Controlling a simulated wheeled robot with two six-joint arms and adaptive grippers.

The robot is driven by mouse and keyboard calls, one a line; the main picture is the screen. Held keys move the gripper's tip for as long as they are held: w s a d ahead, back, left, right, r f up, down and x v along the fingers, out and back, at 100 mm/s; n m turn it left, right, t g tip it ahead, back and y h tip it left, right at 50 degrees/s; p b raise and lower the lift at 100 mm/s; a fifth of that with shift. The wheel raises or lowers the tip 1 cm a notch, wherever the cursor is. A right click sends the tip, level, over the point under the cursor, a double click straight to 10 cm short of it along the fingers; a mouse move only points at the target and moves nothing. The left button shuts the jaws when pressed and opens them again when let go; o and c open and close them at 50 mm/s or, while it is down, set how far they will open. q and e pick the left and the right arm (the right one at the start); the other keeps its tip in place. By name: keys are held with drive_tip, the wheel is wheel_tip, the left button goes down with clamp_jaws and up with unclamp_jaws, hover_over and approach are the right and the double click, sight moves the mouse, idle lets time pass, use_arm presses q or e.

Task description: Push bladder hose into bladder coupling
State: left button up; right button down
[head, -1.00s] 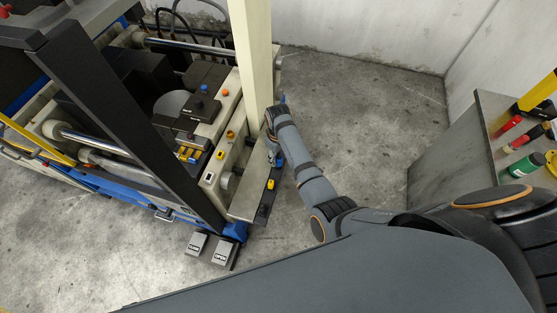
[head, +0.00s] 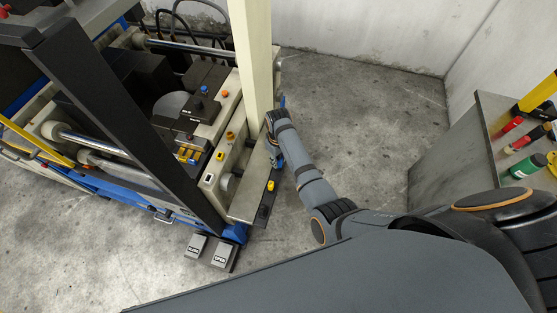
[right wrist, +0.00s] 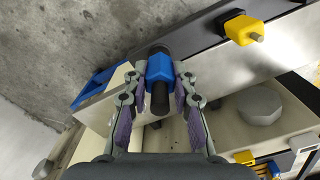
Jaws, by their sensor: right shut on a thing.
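My right gripper (right wrist: 160,88) is shut on a blue piece with black ends (right wrist: 159,68), which looks like the bladder hose end. In the head view this gripper (head: 279,160) is at the press's outer side ledge, and its fingers are small. The blue piece's far black end meets a dark strip along the ledge. I cannot tell which part is the bladder coupling, or whether the hose is seated in it. A yellow fitting (right wrist: 243,29) with a metal tip is on the same strip, right of the gripper; it also shows in the head view (head: 270,186). My left gripper is not in view.
The press (head: 208,120) fills the left, with a cream upright post (head: 251,60) close behind the gripper. Two foot pedals (head: 209,250) are on the floor. A grey bench (head: 462,140) with red and green items stands at the right. The floor between is clear.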

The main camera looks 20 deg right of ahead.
drive_tip(key=shift+r+p, duration=0.85)
drive_tip(key=shift+r, duration=1.65)
drive_tip(key=c, duration=1.7)
unclamp_jaws()
clamp_jaws()
